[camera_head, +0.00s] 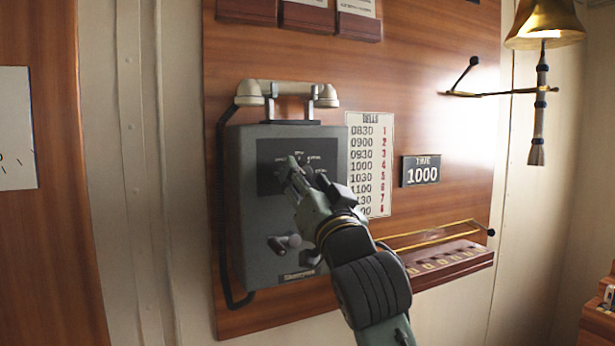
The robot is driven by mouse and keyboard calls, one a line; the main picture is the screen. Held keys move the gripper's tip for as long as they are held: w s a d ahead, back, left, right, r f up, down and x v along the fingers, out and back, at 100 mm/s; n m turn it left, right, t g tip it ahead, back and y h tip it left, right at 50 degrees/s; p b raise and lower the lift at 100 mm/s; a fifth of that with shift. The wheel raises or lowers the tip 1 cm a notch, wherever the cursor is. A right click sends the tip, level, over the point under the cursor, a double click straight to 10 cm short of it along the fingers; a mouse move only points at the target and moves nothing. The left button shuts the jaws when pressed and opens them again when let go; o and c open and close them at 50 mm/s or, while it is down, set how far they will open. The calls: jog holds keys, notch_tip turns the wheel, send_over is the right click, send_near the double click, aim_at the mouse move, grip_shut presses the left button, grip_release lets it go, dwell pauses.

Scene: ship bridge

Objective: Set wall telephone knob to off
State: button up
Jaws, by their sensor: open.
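The wall telephone (245,220) is a grey box on a wooden panel, with a cream handset (288,91) resting in a cradle on top. Its upper front carries a dark dial plate (268,150) with small white labels, too small to read. My gripper (294,165) is open and right in front of this plate, at the knob's likely place. The knob itself is mostly hidden behind my fingers, so its setting cannot be told. I cannot tell whether the fingers touch it. A grey crank handle (285,242) sits lower on the box.
A bells chart (378,135) and a "1000" sign (420,171) are right of the telephone. A rack with a brass rail (445,263) lies below, right of my arm. A brass bell (545,25) hangs upper right. A black cord runs down the box's left side.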

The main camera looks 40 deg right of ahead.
jog(key=shift+c, duration=0.3)
grip_shut()
dwell(0.3)
jog(key=shift+f+n, duration=0.1)
jog(key=shift+n, duration=0.2)
jog(key=n+y+b, duration=0.1)
jog(key=n+y, duration=0.1)
jog(key=n, duration=0.2)
jog(key=n+y+b, duration=0.2)
jog(key=n, duration=0.2)
jog(key=n+t+y+b, duration=0.1)
jog(key=n+y+b, duration=0.1)
jog(key=n, duration=0.2)
jog(key=shift+s+d+n+y, duration=0.1)
jog(key=shift+d+n+y, duration=0.2)
jog(key=shift+d+y, duration=0.1)
